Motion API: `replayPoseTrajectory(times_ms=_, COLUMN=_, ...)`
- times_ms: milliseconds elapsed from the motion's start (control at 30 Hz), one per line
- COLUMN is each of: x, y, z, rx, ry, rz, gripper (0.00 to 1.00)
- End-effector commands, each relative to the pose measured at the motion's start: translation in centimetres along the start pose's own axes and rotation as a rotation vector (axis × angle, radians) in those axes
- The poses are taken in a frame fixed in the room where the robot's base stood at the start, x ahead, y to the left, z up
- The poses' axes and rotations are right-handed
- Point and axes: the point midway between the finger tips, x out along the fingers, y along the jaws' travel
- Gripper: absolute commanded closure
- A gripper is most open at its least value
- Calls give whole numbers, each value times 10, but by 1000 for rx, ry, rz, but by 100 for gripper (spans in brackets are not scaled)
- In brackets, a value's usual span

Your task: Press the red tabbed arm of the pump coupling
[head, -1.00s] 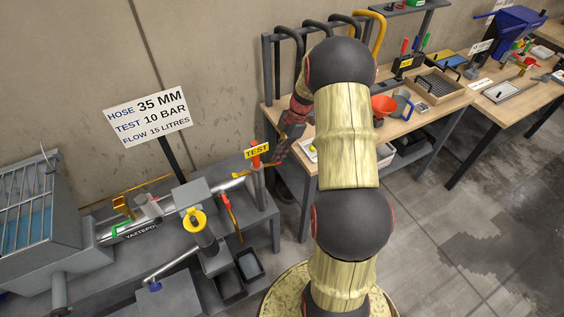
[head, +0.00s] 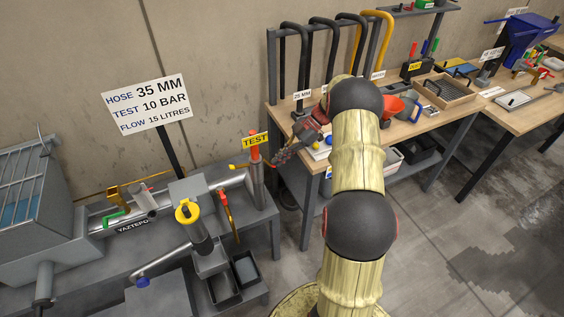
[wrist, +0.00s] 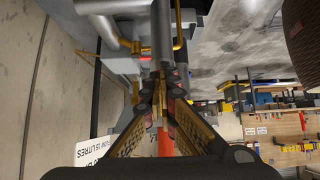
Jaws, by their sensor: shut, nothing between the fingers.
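The pump coupling is on the steel pipe (head: 212,193) on the grey bench. A red arm (head: 229,212) hangs down at its right side, and a green-tabbed arm (head: 116,217) lies toward the left. My gripper (head: 277,159) is beside the red-topped post (head: 256,172) with the yellow TEST sign, right of the red arm and apart from it. In the wrist view my gripper (wrist: 162,78) is shut and empty, with fingertips together below a grey pipe (wrist: 163,30) and a thin yellow rod (wrist: 179,25). An orange-red piece (wrist: 164,142) shows between the fingers; I cannot tell if it is touched.
A yellow-capped upright (head: 188,212) and dark open bins (head: 246,268) stand at the bench front. A white sign (head: 147,106) stands behind. A wooden table (head: 430,123) with a hose rack (head: 282,70) is on the right. Open floor (head: 440,220) lies at lower right.

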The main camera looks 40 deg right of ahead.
Motion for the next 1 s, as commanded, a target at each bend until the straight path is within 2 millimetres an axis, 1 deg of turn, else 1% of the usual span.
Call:
replayPoseTrajectory(times_ms=33, x=4, y=-1, z=6, rx=5, ry=32, rz=-1, gripper=100)
replayPoseTrajectory(times_ms=167, x=8, y=0, z=6, rx=4, ry=101, rz=-1, gripper=100)
replayPoseTrajectory(times_ms=533, x=14, y=0, z=6, rx=2, ry=100, rz=-1, gripper=100)
replayPoseTrajectory(times_ms=833, x=13, y=0, z=4, rx=2, ry=99, rz=0, gripper=100)
replayPoseTrajectory(times_ms=1000, x=9, y=0, z=0, rx=2, ry=99, rz=0, gripper=100)
